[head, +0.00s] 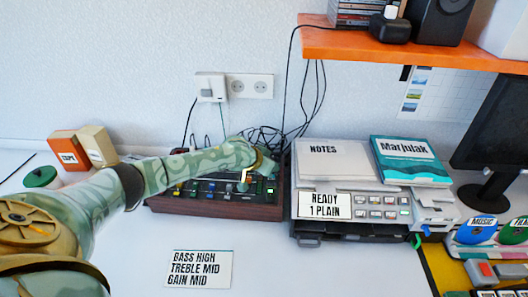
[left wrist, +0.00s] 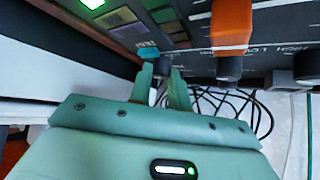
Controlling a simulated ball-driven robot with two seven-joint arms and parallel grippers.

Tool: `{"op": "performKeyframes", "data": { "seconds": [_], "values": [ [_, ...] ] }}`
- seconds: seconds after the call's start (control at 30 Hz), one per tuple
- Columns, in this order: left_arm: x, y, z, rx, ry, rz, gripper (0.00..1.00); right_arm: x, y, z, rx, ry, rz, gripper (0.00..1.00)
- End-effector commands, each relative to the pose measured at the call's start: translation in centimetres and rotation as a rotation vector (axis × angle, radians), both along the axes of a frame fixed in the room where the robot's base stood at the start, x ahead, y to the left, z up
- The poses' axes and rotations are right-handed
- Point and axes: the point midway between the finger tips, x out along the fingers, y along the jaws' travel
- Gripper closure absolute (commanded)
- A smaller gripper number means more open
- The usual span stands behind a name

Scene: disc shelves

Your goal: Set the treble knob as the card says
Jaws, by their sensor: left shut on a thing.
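The card (head: 199,268) lies on the white desk and reads "BASS HIGH, TREBLE MID, GAIN MID". The dark mixer (head: 215,211) with wooden sides and several coloured controls stands behind it. My left gripper (head: 260,165) reaches over the mixer's back right part. In the left wrist view, my left gripper (left wrist: 161,74) is shut on a small knob, mostly hidden by the fingers. A teal cap (left wrist: 148,53) shows at one fingertip. An orange knob (left wrist: 231,24) is beside it, apart from the fingers. I cannot read which knob is the treble one. My right gripper is out of view.
A grey printer (head: 375,207) with a "READY 1 PLAIN" sign stands right of the mixer. Loose black cables (head: 262,138) lie behind the mixer. An orange shelf (head: 400,45) overhangs at the upper right. The desk in front of the mixer is clear around the card.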

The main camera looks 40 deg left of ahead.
Motion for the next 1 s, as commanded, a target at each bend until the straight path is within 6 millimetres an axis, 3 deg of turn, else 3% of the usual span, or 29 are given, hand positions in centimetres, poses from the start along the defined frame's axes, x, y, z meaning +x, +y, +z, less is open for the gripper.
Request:
{"op": "performKeyframes", "data": {
  "seconds": [0.03,0.1,0.33,0.7,1.0],
  "values": [
    [-0.1,-0.4,1.5,-0.005,-0.002,0.04,1.0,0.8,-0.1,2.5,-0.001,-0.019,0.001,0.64],
    [-0.1,-0.5,1.3,-0.007,-0.001,0.107,1.0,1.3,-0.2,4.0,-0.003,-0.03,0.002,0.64],
    [0.0,-0.7,0.5,-0.008,0.002,0.321,1.0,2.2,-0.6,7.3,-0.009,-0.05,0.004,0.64],
    [0.1,-0.8,-0.2,-0.004,0.002,0.576,1.0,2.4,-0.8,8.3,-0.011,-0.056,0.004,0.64],
    [0.1,-0.7,-0.2,0.0,0.002,0.665,1.0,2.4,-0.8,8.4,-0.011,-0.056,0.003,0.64]
  ]
}}
